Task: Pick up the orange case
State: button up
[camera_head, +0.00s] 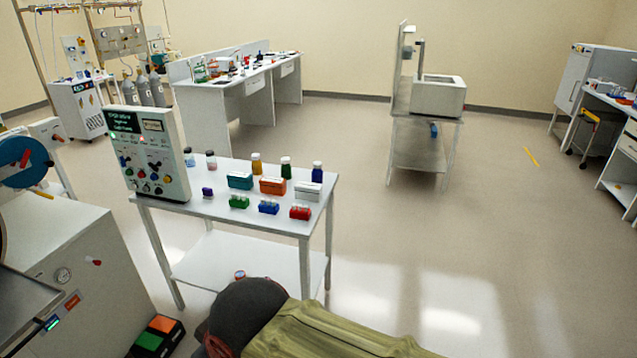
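The orange case (273,186) is a small box with a pale top. It sits on the white table (220,207), in the middle of a row between a teal case (240,181) and a light grey case (307,190). My gripper's fingers are not in view. The orange case stands apart from my arm, and nothing holds it.
Several bottles (287,168) stand behind. A control panel (153,155) is at the table's left end. Open floor (440,240) lies to the right.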

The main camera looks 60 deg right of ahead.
aim_at(269, 185)
jog(key=z, duration=1.45)
